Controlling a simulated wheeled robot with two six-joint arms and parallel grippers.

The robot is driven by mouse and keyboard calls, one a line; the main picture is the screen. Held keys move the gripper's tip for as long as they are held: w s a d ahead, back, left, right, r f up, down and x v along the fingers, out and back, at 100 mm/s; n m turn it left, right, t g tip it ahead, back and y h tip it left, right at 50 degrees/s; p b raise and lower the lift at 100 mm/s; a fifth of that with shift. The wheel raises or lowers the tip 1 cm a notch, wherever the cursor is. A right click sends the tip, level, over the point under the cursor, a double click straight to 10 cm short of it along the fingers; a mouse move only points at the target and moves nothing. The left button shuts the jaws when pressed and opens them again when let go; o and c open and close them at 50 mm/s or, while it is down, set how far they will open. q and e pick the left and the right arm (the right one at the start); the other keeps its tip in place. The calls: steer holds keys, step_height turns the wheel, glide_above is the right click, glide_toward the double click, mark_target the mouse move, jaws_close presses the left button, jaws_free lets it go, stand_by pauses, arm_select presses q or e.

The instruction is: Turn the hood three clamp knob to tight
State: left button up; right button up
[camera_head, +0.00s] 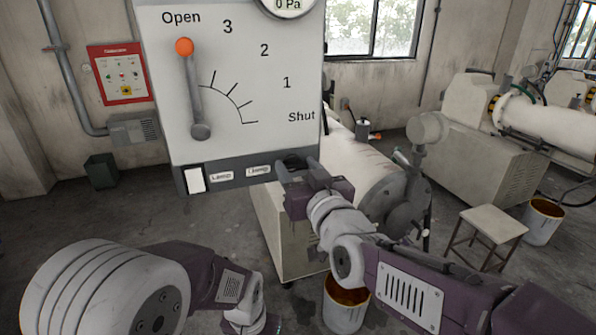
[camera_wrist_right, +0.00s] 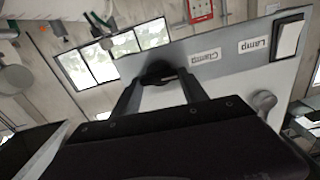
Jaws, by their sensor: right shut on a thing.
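The clamp knob (camera_wrist_right: 156,70) is a dark round knob on the grey lower strip of the hood panel (camera_head: 240,75), beside the label "Clamp" (camera_wrist_right: 206,57). My right gripper (camera_wrist_right: 160,80) is shut on the knob, with one finger on each side of it. In the head view the knob (camera_head: 294,161) is partly hidden by my right gripper (camera_head: 291,172) at the strip's right end. Which way the knob is turned cannot be told. My left arm shows at the lower left, but its gripper is out of view.
The panel carries a lever (camera_head: 195,90) with an orange end at "Open", a gauge (camera_head: 287,5) reading 0 Pa, and a white lamp switch (camera_head: 195,179). A mill (camera_head: 370,175) stands behind my right arm. A bucket (camera_head: 345,302) and a stool (camera_head: 492,225) stand on the floor.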

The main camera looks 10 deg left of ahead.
steer(key=m+b, duration=0.3)
steer(key=shift+f, duration=0.25)
steer(key=m+b, duration=0.3)
steer(key=m, duration=0.1)
steer(key=shift+d+m, duration=0.1)
steer(key=shift+m, duration=0.2)
steer(key=m+b, duration=0.2)
steer(key=m, duration=0.2)
steer(key=shift+w+m, duration=0.1)
steer(key=shift+m, duration=0.2)
steer(key=shift+d+m+b, duration=0.1)
steer(key=shift+m+b, duration=0.5)
steer(key=shift+m, duration=1.9)
steer(key=o, duration=1.4)
steer(key=shift+w+f, duration=0.1)
